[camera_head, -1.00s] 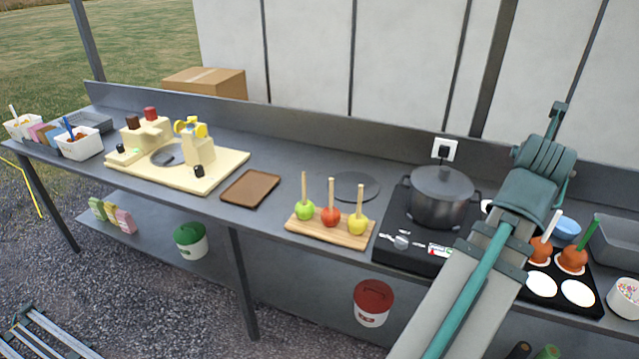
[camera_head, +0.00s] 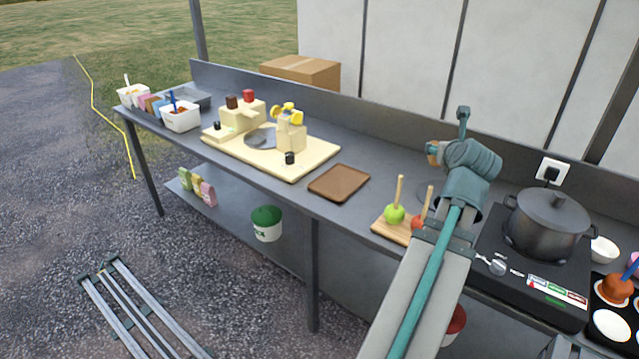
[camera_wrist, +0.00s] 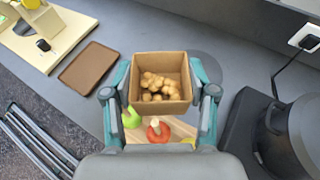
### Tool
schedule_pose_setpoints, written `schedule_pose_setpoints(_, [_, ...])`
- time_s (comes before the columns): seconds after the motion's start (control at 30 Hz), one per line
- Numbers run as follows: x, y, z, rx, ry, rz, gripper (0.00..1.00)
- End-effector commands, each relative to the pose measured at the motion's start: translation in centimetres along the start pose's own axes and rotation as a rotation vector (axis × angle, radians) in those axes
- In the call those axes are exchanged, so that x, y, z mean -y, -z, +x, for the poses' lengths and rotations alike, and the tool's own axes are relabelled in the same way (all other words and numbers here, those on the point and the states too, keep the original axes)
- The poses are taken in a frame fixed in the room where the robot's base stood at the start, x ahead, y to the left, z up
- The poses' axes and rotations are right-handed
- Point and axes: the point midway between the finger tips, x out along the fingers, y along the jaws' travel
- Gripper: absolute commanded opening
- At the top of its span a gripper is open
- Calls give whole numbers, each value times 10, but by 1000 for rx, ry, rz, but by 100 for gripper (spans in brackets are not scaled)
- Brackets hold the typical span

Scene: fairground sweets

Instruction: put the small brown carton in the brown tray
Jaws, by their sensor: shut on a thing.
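The small brown carton (camera_wrist: 160,107) is open at the top and filled with lumpy tan pieces. My gripper (camera_wrist: 160,85) is shut on it, with a finger on each of two opposite sides. In the head view the carton is mostly hidden behind my arm; a small brown bit (camera_head: 433,151) shows at the gripper. The brown tray (camera_head: 339,183) lies flat and empty on the counter, left of my gripper. In the wrist view the tray (camera_wrist: 88,66) is at the upper left, apart from the carton.
Below the carton is a wooden board (camera_head: 391,229) with apples on sticks. A dark pot (camera_head: 546,225) on a hob stands to the right. The cream machine (camera_head: 270,145) stands left of the tray. A low back wall runs along the counter.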

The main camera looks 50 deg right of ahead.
Motion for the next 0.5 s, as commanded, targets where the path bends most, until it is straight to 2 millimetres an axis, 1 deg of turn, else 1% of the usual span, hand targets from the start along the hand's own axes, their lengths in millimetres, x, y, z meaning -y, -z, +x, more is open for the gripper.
schedule_pose_setpoints(0.03, [-14, 8, 14, -4, -49, -16, 34])
schedule_pose_setpoints(0.2, [-63, 26, 49, -3, -207, -82, 34])
schedule_pose_setpoints(0.4, [-120, 48, 81, -2, -379, -154, 34])
schedule_pose_setpoints(0.5, [-145, 58, 93, -2, -453, -185, 34])
